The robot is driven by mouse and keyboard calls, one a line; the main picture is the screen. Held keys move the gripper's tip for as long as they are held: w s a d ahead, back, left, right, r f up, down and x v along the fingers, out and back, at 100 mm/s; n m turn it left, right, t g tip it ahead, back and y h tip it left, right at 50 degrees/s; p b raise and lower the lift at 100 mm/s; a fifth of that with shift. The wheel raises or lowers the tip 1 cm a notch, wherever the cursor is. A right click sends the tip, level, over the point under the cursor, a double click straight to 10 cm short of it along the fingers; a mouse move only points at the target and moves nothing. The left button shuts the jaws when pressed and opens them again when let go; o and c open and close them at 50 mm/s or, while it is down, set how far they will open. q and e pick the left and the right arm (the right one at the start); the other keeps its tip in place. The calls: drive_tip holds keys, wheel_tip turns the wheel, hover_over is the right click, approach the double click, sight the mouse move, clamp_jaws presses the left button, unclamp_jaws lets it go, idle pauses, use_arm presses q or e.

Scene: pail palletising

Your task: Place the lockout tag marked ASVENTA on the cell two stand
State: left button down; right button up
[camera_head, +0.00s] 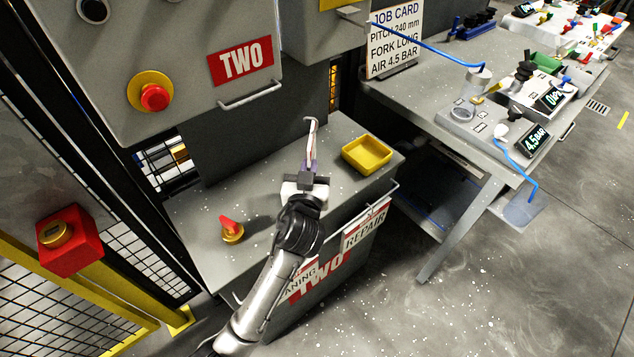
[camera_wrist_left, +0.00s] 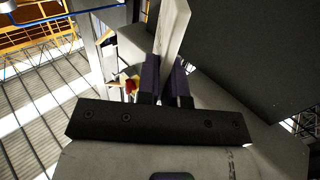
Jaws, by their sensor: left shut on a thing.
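My left gripper (camera_head: 308,168) is shut on a thin, pale tag (camera_head: 311,144), held upright and seen nearly edge-on in the head view. A grey hooked piece shows at its top; I cannot tell whether it belongs to the tag. In the left wrist view the tag (camera_wrist_left: 172,32) is a pale slab between the dark fingers (camera_wrist_left: 165,80). No marking on it is readable. The grey cell two stand (camera_head: 200,215) has a TWO sign on its front, partly hidden by my arm. The gripper is over its top; contact between tag and top is unclear. My right gripper is not in view.
A yellow tray (camera_head: 367,154) sits right of the gripper, and a red-and-yellow switch (camera_head: 232,229) is on the stand's left front. A grey cabinet with a red TWO sign (camera_head: 240,62) rises behind. A grey workbench (camera_head: 420,100) with gauges and a job card stands right.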

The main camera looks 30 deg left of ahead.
use_arm(q)
drive_tip(key=shift+s+f+b, duration=0.1)
drive_tip(key=shift+f+b, duration=1.35)
drive_tip(key=shift+f, duration=2.15)
drive_tip(key=shift+f, duration=0.15)
drive_tip(key=c, duration=1.3)
unclamp_jaws()
drive_tip(key=shift+o, duration=0.2)
